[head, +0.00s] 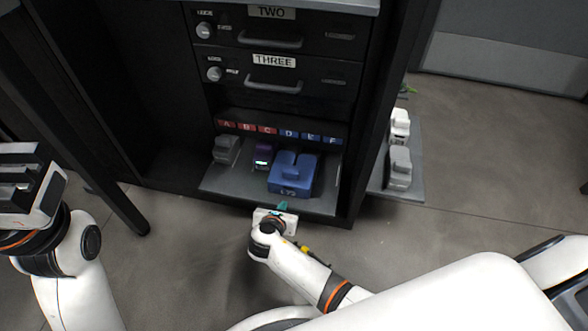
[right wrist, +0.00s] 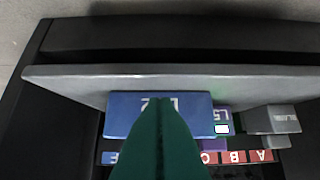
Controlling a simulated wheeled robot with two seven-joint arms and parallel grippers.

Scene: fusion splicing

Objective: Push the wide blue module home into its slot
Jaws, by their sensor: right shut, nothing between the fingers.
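The wide blue module (head: 293,172) sits on the shelf of the black rack, below the blue D, E and F labels, its front face toward me. In the right wrist view the blue module (right wrist: 120,113) is partly hidden behind my fingers. My right gripper (head: 283,206) is shut and empty, its green fingertips just in front of the module's front face. The right gripper (right wrist: 160,102) also points at that face in the wrist view; whether it touches cannot be told. My left gripper (head: 30,180) is at the left edge, away from the rack; its jaws are unclear.
A narrow purple module (head: 263,156) with a lit display stands left of the blue one, and a grey module (head: 227,149) stands farther left. Drawers (head: 273,86) are above. Grey-white pieces (head: 399,165) sit on a side shelf at the right. Open floor lies in front.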

